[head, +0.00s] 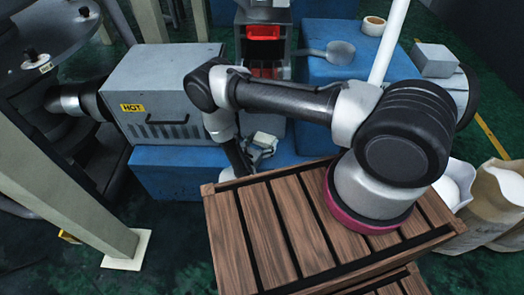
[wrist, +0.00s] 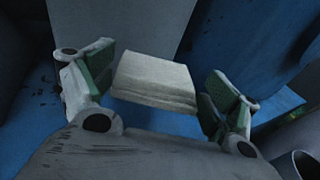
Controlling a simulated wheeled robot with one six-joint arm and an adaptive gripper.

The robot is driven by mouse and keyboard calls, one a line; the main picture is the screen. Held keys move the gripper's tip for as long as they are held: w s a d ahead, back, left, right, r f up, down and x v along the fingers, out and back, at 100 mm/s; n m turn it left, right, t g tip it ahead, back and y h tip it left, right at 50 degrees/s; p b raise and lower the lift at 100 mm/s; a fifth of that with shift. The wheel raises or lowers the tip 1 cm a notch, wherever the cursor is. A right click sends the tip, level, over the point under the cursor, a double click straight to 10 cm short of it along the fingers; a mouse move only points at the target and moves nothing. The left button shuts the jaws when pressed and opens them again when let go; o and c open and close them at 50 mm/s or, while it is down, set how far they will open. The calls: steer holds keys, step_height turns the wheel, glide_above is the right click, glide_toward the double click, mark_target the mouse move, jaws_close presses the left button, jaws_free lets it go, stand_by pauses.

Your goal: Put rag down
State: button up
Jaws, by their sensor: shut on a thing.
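The rag (wrist: 155,80) is a folded cream-white cloth, held between the green-padded fingers of my gripper (wrist: 160,88) in the wrist view. My gripper is shut on it. In the head view, the rag (head: 265,140) shows as a small pale patch, and my gripper (head: 252,154) is partly hidden by my own arm. Both are over or near the blue surface (head: 180,170) just right of the grey HOT box. Whether the rag touches the blue surface cannot be told.
The grey box (head: 165,85) with a yellow HOT label stands close to the left of my gripper. A red-lit machine (head: 263,45) is behind it. A tape roll (head: 373,26), a grey pan-like tool (head: 338,52) and a grey block (head: 435,60) sit at the back right.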

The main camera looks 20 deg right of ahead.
steer(key=shift+w, duration=0.15)
step_height(320, 180, down, 10)
steer(key=shift+w, duration=0.1)
stand_by(0.3)
steer(key=shift+f, duration=0.15)
steer(key=o, duration=1.1)
steer(key=shift+r, duration=0.2)
steer(key=v, duration=1.2)
